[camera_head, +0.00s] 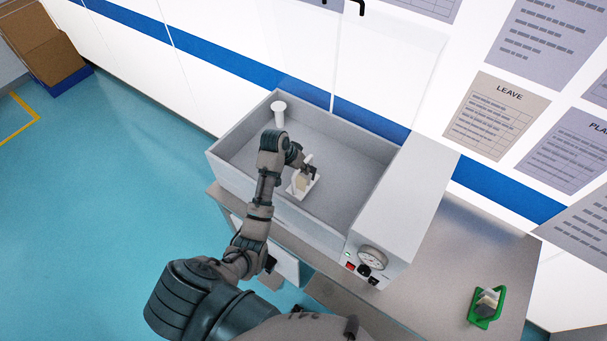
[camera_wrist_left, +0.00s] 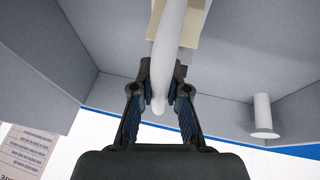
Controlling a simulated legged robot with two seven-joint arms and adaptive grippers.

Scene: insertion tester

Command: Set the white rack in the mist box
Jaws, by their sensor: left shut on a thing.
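The mist box (camera_head: 340,209) is a grey open-topped box on the bench, with a control housing at its right end. The small white rack (camera_head: 295,190) is inside the box walls as seen in the head view, with a beige piece on it. My left gripper (camera_head: 307,170) reaches over the box's front wall and is at the rack's top. I cannot tell whether the rack touches the box floor. My right gripper is not in view.
A white funnel-topped post (camera_head: 279,113) stands in the box's back left corner; it also shows in the left wrist view (camera_wrist_left: 262,115). The control housing (camera_head: 405,200) has a gauge and switches. A green tray (camera_head: 486,308) with small pieces sits on the bench at right.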

